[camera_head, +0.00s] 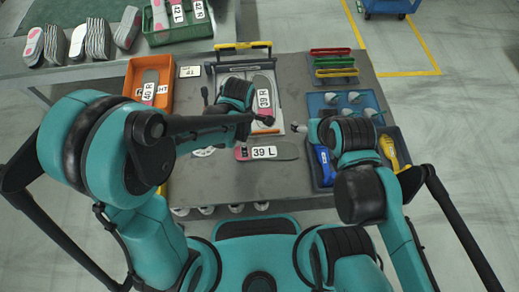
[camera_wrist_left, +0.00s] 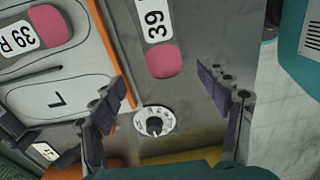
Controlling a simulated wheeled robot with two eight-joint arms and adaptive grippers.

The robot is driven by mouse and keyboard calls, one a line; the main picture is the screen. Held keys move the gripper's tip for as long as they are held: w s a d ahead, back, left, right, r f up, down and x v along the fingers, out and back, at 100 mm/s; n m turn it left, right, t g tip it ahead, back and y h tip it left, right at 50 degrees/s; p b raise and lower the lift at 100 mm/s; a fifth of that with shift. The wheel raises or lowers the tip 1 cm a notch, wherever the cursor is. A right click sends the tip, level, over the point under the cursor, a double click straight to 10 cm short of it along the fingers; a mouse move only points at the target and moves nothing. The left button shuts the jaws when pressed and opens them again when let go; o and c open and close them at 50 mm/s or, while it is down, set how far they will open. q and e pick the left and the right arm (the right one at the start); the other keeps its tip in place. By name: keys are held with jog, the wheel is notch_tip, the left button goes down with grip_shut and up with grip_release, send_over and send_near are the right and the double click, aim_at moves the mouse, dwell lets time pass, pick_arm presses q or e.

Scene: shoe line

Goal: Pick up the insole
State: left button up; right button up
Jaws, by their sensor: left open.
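A grey insole labelled 39 L (camera_head: 284,151) with a pink end lies flat on the grey table; its pink end (camera_wrist_left: 164,61) shows in the left wrist view. An insole labelled 39 R (camera_head: 264,82) lies on an outlined board, and part of it also shows in the left wrist view (camera_wrist_left: 54,24). My left gripper (camera_wrist_left: 163,85) is open and empty, with the 39 L insole's pink end beyond its fingertips. In the head view my left arm largely hides this gripper. My right gripper (camera_head: 300,127) is at the table's right; its fingers are unclear.
A white dial (camera_wrist_left: 155,122) lies between my left fingers. An orange bin (camera_head: 164,74) holds an insole labelled 40 R (camera_head: 150,78). Blue trays (camera_head: 321,101) stand at the right, and a green crate (camera_head: 158,38) sits on the back-left table. Bare table surrounds the 39 L insole's front side.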

aim_at(267, 152)
pick_arm(q)
notch_tip(267, 152, down, 3)
jog(key=shift+b, duration=0.65)
jog(key=f, duration=0.1)
jog(key=f+b, duration=0.1)
jog(key=f, duration=0.1)
jog(key=f+b, duration=0.1)
jog(key=shift+s+d+f, duration=0.2)
jog(key=shift+d+f, duration=0.05)
jog(key=shift+f, duration=0.1)
jog(key=shift+r, duration=0.1)
jog(key=c, duration=1.2)
